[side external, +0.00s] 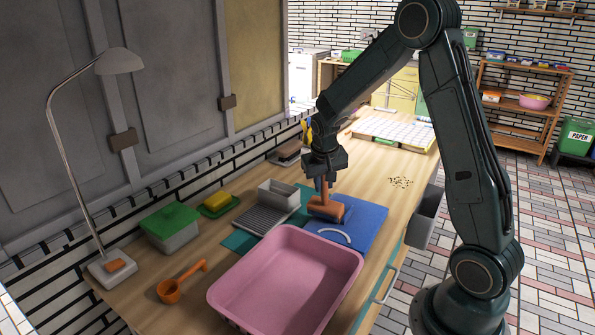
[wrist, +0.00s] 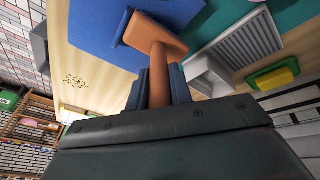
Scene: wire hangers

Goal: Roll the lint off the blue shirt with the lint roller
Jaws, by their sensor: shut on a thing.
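The blue shirt (side external: 362,222) lies flat on the wooden table, behind the pink tub; its blue cloth also shows at the top of the wrist view (wrist: 90,25). The lint roller (side external: 326,208) is orange-brown, with a broad head and an upright handle. My gripper (side external: 322,184) is shut on the handle, with the head below at the shirt's left part. In the wrist view the handle runs between my two fingers (wrist: 158,88) to the head (wrist: 152,33). I cannot tell whether the head presses on the cloth. I can make out no lint on the shirt.
A grey rack (side external: 262,219) and green-lidded box (side external: 170,226) stand left. Small dark bits (side external: 401,182) lie on bare wood to the right.

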